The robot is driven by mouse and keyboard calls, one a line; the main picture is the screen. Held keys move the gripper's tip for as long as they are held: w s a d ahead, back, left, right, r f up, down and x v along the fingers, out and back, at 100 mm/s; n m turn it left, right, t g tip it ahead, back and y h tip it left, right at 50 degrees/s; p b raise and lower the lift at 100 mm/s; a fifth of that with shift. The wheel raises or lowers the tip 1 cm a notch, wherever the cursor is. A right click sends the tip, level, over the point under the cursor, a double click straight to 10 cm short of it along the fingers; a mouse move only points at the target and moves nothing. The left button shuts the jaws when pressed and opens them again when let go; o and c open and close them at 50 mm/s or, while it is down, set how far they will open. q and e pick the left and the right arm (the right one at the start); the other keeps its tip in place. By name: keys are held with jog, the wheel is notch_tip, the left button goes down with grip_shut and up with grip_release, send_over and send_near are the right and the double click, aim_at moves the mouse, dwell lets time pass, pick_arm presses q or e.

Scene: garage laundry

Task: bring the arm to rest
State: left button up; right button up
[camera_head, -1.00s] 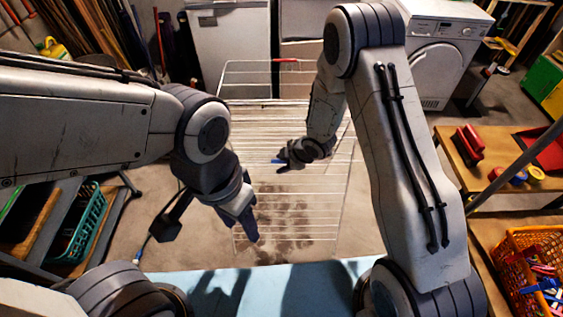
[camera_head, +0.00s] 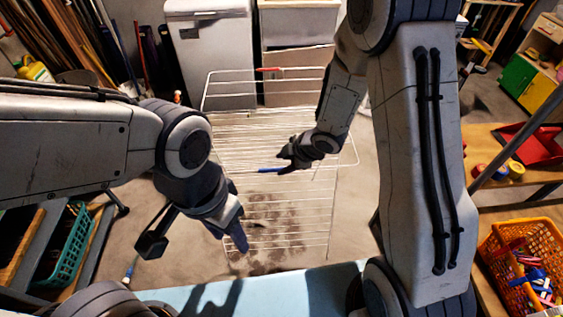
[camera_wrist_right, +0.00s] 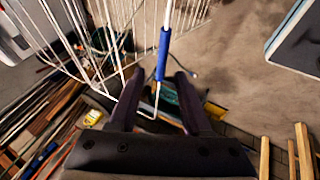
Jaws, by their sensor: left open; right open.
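My left gripper (camera_head: 237,236) hangs open and empty above the lower part of the white wire drying rack (camera_head: 262,218). My right gripper (camera_head: 284,164) is over the middle of the rack, beside a blue sleeve (camera_head: 270,170) on its wire. In the right wrist view the two dark fingers (camera_wrist_right: 160,78) are spread apart. The blue sleeve (camera_wrist_right: 164,50) shows in the gap between and just beyond the fingertips. I cannot tell whether a finger touches it.
A light blue surface (camera_head: 255,296) lies in front of me. A wooden bench at the right holds an orange basket (camera_head: 499,260) and a red tray (camera_head: 541,148). A teal crate (camera_head: 67,253) stands at the left. White appliances (camera_head: 212,52) stand behind the rack.

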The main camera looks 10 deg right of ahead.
jog(key=s+a+r+m+h, duration=0.25)
jog(key=s+r+m, duration=0.35)
jog(key=s+r, duration=0.3)
jog(key=s+r+m+g, duration=0.2)
jog(key=s+r, duration=0.1)
jog(key=s, duration=0.6)
jog(key=s+a+r+m+g, duration=0.1)
jog(key=s+r+m+g, duration=0.1)
jog(key=s, duration=0.6)
jog(key=shift+s+a+r+m+g+h, duration=0.15)
jog(key=shift+s+r+m+g+h, duration=0.3)
jog(key=shift+r, duration=0.4)
jog(key=shift+w, duration=0.1)
